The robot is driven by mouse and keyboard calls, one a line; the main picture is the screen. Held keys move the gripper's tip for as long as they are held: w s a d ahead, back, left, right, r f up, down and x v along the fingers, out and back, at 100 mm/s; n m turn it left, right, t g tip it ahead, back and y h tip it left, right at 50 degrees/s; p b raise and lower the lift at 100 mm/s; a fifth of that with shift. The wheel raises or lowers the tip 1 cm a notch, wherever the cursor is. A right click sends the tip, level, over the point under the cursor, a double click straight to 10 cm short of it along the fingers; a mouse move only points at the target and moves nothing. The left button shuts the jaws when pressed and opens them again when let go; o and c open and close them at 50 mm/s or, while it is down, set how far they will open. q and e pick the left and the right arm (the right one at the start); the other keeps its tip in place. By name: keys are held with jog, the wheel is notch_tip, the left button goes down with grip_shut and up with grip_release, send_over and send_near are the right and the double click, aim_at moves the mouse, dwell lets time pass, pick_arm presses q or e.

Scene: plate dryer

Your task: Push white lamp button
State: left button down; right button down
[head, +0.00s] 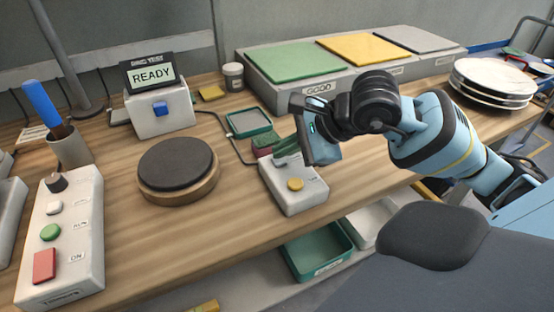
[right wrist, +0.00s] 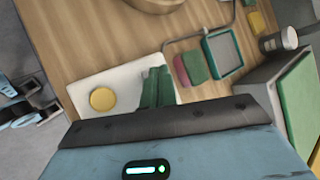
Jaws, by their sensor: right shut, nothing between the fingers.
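A small white button (head: 54,208) sits on the white control panel (head: 88,215) at the left of the head view, between a black knob (head: 56,182) and a green button (head: 50,232). The panel also has a red switch (head: 44,266) marked ON. My right gripper (head: 284,160) is shut and empty, far to the right of that panel. Its green fingers (right wrist: 157,88) are over a light box (right wrist: 125,82) with a yellow button (right wrist: 102,99), beside that button. I cannot tell whether they touch the box. My left gripper is not in view.
A display reading READY (head: 153,75) stands on a white box with a blue button (head: 160,108). A round dark-topped disc (head: 175,163) lies between the panel and my right gripper. A cup with a blue-handled tool (head: 68,148) stands behind the panel. Coloured pads (head: 292,62) lie behind.

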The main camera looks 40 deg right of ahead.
aim_at(284, 160)
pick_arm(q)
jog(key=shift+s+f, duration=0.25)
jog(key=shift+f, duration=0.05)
pick_arm(e)
jog(key=shift+f, duration=0.25)
dwell(0.4)
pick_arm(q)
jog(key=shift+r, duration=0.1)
pick_arm(e)
jog(key=shift+r, duration=0.1)
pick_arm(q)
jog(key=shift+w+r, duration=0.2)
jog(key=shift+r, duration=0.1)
pick_arm(e)
jog(key=shift+r, duration=0.6)
